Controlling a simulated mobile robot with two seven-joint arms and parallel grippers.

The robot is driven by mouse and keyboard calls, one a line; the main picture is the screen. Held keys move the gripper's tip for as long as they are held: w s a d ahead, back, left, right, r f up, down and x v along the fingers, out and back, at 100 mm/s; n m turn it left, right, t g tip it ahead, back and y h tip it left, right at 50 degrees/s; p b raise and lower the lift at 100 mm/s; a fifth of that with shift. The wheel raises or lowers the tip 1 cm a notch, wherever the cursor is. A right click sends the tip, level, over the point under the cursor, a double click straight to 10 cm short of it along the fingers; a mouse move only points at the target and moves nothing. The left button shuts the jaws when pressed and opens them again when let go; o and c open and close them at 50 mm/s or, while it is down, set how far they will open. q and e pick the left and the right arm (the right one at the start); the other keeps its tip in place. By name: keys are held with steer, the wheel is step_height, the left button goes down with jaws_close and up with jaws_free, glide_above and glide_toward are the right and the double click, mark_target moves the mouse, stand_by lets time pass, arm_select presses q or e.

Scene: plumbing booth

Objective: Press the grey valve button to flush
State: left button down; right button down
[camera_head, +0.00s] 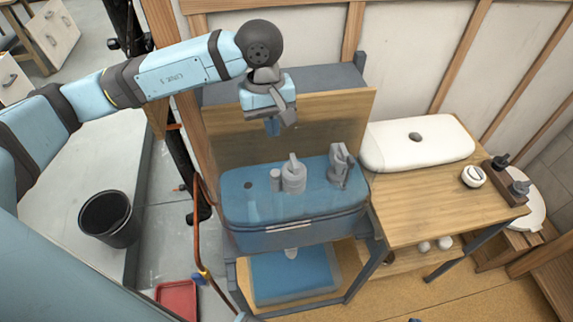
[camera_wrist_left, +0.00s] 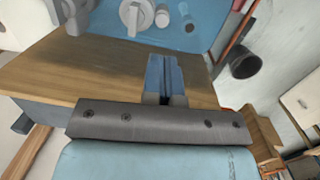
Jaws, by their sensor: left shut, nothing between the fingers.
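A blue, see-through cistern tank (camera_head: 250,208) stands on a dark frame in the middle of the head view. A grey valve (camera_head: 293,178) with an upright top piece rises from its middle, with a small grey cylinder (camera_head: 276,181) close on its left. A taller grey fitting (camera_head: 340,166) stands at the tank's right end. In the left wrist view the grey valve (camera_wrist_left: 137,16) is near the top edge, partly cut off. My left gripper (camera_head: 272,128) is shut and empty, above and behind the tank, apart from the valve. It points downward; its blue fingers (camera_wrist_left: 164,72) show in the wrist view.
A wooden panel (camera_head: 225,130) stands behind the tank, close below my left gripper. A white cistern lid (camera_head: 418,144) lies on the wooden table (camera_head: 415,205) at the right. A copper pipe (camera_head: 198,225) runs down the tank's left side. A black bucket (camera_head: 107,218) is further left.

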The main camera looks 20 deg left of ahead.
arm_select(q)
steer(key=shift+w+a+r+y, duration=0.3)
steer(key=shift+w+a, duration=0.1)
steer(key=shift+a, duration=0.15)
steer(key=shift+f, duration=0.1)
steer(key=p, duration=0.2)
glide_toward(275, 172)
steer(key=f, duration=0.7)
steer(key=shift+s+d, duration=0.15)
steer(key=shift+s, duration=0.15)
steer(key=shift+f, duration=0.3)
steer(key=shift+f+b, duration=0.1)
steer(key=shift+b, duration=0.25)
